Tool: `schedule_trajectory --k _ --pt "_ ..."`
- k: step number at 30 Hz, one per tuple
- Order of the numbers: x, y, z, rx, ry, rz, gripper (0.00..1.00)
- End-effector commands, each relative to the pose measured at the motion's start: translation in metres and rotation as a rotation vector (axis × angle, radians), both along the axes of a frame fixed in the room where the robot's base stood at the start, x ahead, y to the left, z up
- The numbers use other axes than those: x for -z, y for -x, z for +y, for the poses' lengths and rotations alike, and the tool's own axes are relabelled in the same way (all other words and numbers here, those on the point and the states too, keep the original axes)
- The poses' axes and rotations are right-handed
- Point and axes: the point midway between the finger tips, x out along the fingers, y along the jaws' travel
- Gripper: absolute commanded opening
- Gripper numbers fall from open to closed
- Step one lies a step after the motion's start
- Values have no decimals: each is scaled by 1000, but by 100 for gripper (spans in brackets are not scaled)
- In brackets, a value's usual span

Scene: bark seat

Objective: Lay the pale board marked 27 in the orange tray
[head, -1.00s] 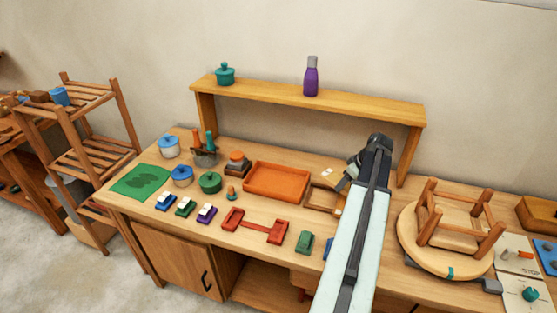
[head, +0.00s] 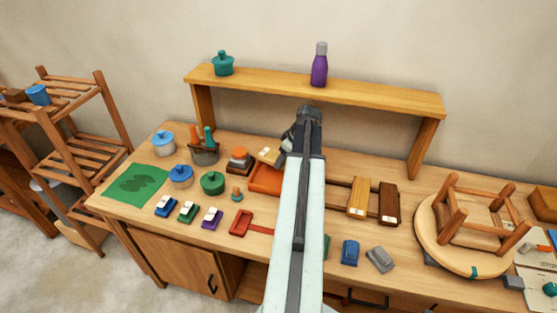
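The orange tray (head: 262,184) lies on the workbench, its right part hidden behind my arm. A pale board (head: 268,156) with a white label shows at the tray's back edge, just left of my gripper (head: 286,146). The number on the label is too small to read. My gripper's dark fingers meet the board's right end, and the board has travelled with them, so they appear shut on it. It looks held above the tray's back edge; I cannot tell its exact height.
A yellow-brown board (head: 358,197) and a dark brown board (head: 389,203) lie right of my arm. A wooden shelf (head: 300,88) spans the back, bearing a purple bottle (head: 319,66) and a teal pot (head: 222,64). Pots, toy cars and an upturned stool (head: 470,225) crowd the bench.

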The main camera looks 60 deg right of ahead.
Motion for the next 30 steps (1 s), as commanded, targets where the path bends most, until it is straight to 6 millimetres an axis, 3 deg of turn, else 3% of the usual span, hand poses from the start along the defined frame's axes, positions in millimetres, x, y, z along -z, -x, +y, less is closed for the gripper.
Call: schedule_trajectory --k 5,9,12,20,30 --pt "7 6 -5 -23 -1 1 14" --pt "28 8 -11 -215 -1 4 14" --pt "30 10 -10 -292 0 -1 14" --pt "33 11 -9 -298 0 -1 14" --pt "68 11 -9 -295 0 -1 14"
